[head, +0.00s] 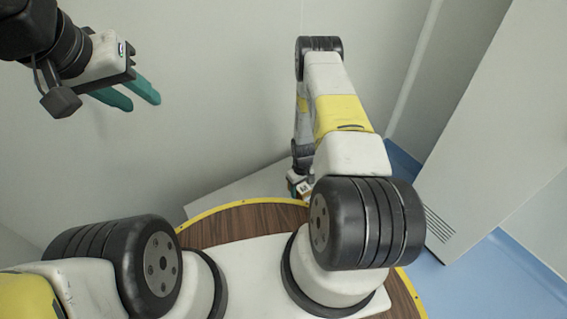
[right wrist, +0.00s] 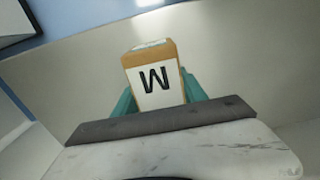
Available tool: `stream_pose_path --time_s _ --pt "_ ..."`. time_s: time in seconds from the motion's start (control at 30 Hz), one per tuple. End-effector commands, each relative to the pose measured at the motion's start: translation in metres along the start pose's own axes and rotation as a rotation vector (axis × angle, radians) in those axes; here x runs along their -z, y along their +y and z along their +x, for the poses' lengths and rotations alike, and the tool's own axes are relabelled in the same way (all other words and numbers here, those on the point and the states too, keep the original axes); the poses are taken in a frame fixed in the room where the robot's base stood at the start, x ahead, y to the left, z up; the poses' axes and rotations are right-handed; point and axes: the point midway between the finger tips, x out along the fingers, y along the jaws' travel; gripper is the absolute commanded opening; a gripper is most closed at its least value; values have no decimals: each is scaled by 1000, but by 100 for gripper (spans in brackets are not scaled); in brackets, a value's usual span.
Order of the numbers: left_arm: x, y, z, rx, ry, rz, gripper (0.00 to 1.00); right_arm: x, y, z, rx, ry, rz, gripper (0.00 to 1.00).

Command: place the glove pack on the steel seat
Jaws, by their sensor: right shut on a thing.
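The glove pack (right wrist: 155,85) is a small tan and white box with a dark letter on its face. In the right wrist view it stands between the teal fingers of my right gripper (right wrist: 158,95), which is shut on it. In the head view the pack (head: 304,188) shows only in part, below my right forearm. A smooth pale grey surface, which looks like the steel seat (right wrist: 235,60), lies behind the pack in the right wrist view. I cannot tell whether they touch. My left gripper (head: 128,95) is open and empty, up at the left.
A grey panel (head: 235,190) shows beyond my base, near the wall. A tall pale cabinet (head: 490,130) with vent slots stands at the right. Blue floor (head: 500,275) is clear at the lower right. Plain walls close off the back and left.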

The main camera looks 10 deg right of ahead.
Motion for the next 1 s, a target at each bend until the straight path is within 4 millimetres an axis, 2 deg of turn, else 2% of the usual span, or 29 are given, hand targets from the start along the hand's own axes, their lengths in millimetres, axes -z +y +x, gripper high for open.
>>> stream_pose_path --time_s 0.1,0.37,0.4,0.57,0.97,1.0 --pt "0 0 0 0 0 0 36 22 -6 3 0 2 0 7" --pt "0 0 0 0 0 0 36 46 -12 6 0 1 -2 7" --pt "0 0 0 0 0 0 36 43 -12 15 2 -3 0 7" --pt "0 0 0 0 0 0 36 43 -11 36 1 -1 1 7" --pt "0 0 0 0 0 0 36 43 -11 42 1 -1 1 7" --pt "0 0 0 0 0 0 36 43 -11 42 1 -1 1 56"
